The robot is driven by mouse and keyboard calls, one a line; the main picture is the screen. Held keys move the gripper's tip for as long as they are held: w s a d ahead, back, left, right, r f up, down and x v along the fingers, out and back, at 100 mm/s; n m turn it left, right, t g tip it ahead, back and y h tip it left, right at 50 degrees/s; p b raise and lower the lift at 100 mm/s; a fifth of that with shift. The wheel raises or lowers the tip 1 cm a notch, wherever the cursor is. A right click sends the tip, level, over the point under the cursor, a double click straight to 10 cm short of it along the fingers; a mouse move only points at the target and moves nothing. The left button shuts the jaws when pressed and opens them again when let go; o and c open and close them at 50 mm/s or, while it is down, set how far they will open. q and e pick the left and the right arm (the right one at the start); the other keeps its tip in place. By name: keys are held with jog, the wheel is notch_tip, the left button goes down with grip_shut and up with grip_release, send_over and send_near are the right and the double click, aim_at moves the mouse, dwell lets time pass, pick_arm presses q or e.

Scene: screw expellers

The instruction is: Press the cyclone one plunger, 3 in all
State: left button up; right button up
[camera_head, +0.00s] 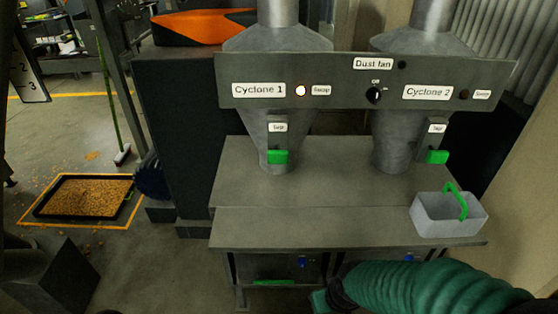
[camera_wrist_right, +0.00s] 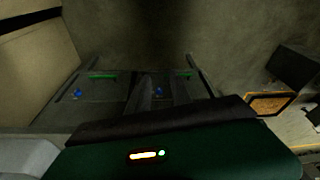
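The Cyclone 1 cone (camera_head: 268,128) hangs under the grey panel at the left of the head view. A green block (camera_head: 277,157), the likely plunger, sits low on its front under a small white label. My right arm comes in from the lower right in a green sleeve. The hand end (camera_head: 322,300) is at the bottom edge, below the bench front and well apart from the green block. Its fingers cannot be made out. My left gripper is not in view.
The panel (camera_head: 350,80) has a lit lamp (camera_head: 300,90) by Cyclone 1. Cyclone 2 (camera_head: 397,135) has its own green block (camera_head: 437,157). A grey bin (camera_head: 447,222) with a green handle stands at the bench's right. The bench (camera_head: 310,225) is otherwise clear.

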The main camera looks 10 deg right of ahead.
grip_shut()
dwell(1.3)
